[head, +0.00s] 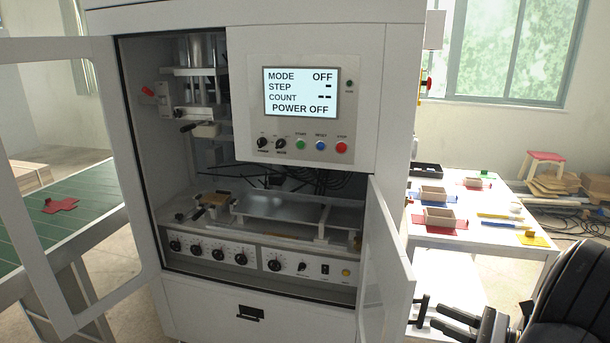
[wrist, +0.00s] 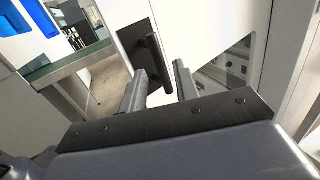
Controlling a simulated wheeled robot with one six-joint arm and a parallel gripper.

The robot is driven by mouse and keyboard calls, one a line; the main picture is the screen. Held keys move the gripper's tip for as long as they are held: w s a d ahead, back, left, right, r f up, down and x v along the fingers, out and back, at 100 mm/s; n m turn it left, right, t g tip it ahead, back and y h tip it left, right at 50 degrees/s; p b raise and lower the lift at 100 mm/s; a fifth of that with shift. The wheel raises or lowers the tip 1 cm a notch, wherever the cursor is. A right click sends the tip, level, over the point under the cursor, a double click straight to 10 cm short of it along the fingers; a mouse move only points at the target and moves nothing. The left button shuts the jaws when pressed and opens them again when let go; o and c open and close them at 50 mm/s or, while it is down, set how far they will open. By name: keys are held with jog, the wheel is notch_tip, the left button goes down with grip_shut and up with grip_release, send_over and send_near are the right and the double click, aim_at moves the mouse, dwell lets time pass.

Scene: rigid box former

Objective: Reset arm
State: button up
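My gripper (head: 452,318) is at the lower right of the head view, just outside the half-open right lower door (head: 387,265) of the white machine. In the wrist view my gripper (wrist: 160,72) has its two fingers apart, with nothing held between them. The handle also shows at the door's edge in the head view (head: 419,312). Whether a finger touches it, I cannot tell. My dark arm reaches in from the right edge.
The machine's large left door (head: 18,240) stands open. The screen (head: 300,93) reads MODE OFF and POWER OFF. A white table (head: 445,240) with trays on coloured mats stands at right. A green-topped table (head: 95,215) is at left. Open floor shows in front of the left door.

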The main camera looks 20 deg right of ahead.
aim_at(420, 321)
jog(key=p+x, duration=0.1)
jog(key=x, duration=0.3)
jog(key=shift+w+a, duration=0.5)
jog(key=shift+a, duration=0.05)
jog(key=shift+d, duration=0.1)
jog(key=shift+s+r, duration=0.1)
